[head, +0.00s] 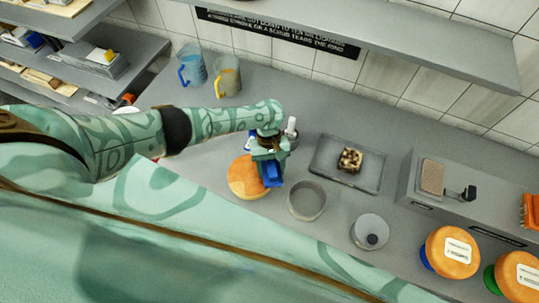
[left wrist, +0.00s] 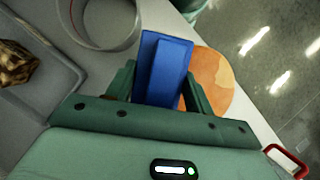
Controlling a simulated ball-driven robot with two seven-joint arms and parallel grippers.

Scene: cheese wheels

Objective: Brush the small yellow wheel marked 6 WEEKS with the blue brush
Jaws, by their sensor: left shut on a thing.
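My left gripper (head: 268,152) is shut on the blue brush (head: 272,175), over the right part of an orange-yellow wheel (head: 243,184). In the left wrist view the blue brush (left wrist: 162,62) sits between the fingers of my gripper (left wrist: 158,88), and the wheel (left wrist: 213,80) shows partly behind it. I cannot tell whether the brush touches the wheel. The wheel's top is two-toned, orange and paler yellow. No mark shows on it. Two labelled wheels, one on blue (head: 450,262) and one on green (head: 520,283), stand at the right; their labels are unreadable. My right gripper is not in view.
A grey round bowl (head: 307,213) stands close right of the wheel. A tray (head: 335,178) with a brown patterned block (head: 350,160), a smaller round dish (head: 370,222) and an orange brush (head: 530,211) are further right. Two jugs (head: 192,70) (head: 228,80) stand at the back left.

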